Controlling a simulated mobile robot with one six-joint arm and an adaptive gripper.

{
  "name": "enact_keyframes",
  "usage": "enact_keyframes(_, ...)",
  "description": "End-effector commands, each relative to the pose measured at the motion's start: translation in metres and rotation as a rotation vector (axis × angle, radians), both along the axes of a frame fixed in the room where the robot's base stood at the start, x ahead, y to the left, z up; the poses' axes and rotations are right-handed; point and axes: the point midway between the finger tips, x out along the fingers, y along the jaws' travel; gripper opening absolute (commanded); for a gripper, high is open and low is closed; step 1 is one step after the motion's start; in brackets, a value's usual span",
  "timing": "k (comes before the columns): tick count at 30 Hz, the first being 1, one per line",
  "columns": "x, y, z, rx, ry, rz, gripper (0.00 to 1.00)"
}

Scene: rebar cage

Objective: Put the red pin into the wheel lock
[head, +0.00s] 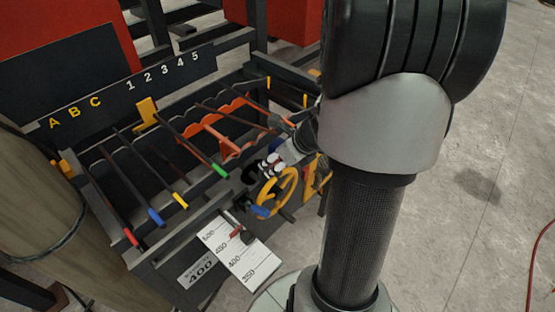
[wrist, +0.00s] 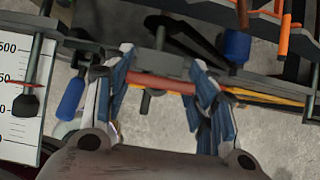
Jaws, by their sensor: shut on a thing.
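My gripper (wrist: 164,88) shows in the wrist view with its two blue-and-white fingers apart. A red pin (wrist: 161,83) spans the gap between them, and the gripper is shut on it. A grey block with a short stem (wrist: 158,64) is right behind the pin; I cannot tell if they touch or if this is the wheel lock. In the head view my gripper (head: 264,168) is just above the yellow wheel (head: 277,193). The pin cannot be made out there. A yellow strip, probably the wheel's rim, passes behind the fingers in the wrist view.
A blue handle (head: 260,212) is by the wheel. A white scale plate (head: 237,250) with a dark knob lies in front. The rack's colour-tipped bars and orange comb piece (head: 213,132) are left of the gripper. Bare floor (head: 475,180) is at right.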

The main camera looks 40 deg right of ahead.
Motion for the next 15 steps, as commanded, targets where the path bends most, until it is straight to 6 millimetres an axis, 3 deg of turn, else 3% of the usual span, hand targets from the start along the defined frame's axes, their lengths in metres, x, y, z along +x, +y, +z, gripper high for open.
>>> enact_keyframes(7, 0.0001, 0.0, -0.0072, 0.0, 0.0, 0.0, 0.26)
enact_keyframes(8, 0.0, -0.0001, -0.0072, 0.0, 0.0, 0.0, 0.52)
enact_keyframes(15, 0.0, -0.0001, -0.0061, 0.0, 0.0, 0.0, 0.68)
